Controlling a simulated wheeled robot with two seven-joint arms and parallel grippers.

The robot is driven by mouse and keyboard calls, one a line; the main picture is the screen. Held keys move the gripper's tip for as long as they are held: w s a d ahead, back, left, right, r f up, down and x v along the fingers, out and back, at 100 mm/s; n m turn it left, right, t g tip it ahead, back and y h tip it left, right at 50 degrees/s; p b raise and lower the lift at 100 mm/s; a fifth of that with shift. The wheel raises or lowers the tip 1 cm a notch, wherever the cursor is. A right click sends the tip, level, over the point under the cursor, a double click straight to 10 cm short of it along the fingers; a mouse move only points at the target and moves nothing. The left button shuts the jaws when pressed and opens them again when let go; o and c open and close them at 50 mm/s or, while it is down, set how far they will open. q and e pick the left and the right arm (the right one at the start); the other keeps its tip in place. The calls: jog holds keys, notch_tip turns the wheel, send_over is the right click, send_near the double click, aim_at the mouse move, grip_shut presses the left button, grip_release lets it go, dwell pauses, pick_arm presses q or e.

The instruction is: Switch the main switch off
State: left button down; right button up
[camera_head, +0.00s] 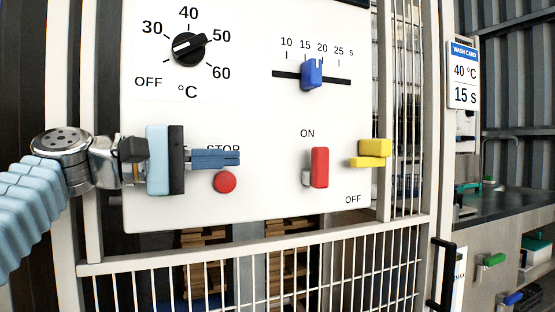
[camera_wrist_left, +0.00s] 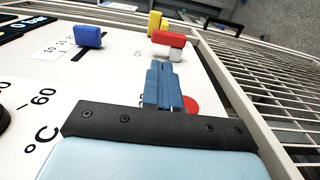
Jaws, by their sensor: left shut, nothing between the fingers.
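The main switch is a red handle (camera_head: 319,167) on the white control panel (camera_head: 265,205). It stands upright below the ON label, with the OFF label (camera_head: 353,199) to its lower right. In the left wrist view the red handle (camera_wrist_left: 168,39) shows beyond my fingertips. My left gripper (camera_head: 238,158) is shut and empty, its blue fingers pointing right in front of the panel, left of the handle and apart from it. The fingers partly cover the STOP label. My right gripper is not in view.
The red STOP button (camera_head: 225,182) lies just below my fingers. A yellow part (camera_head: 372,152) sticks out right of the switch. A temperature knob (camera_head: 189,49) and a blue slider (camera_head: 312,74) are above. A barred guard (camera_head: 260,262) runs below the panel.

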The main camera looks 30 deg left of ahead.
aim_at(317, 156)
pick_arm(q)
jog(key=p+x, duration=0.1)
jog(key=x, duration=1.2)
jog(key=shift+w+d+p, duration=0.25)
jog(key=shift+p, duration=0.15)
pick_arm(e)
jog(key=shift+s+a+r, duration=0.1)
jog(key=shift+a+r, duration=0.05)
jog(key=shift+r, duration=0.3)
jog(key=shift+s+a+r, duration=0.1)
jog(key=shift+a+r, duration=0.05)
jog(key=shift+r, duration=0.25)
pick_arm(q)
jog(key=shift+s, duration=0.1)
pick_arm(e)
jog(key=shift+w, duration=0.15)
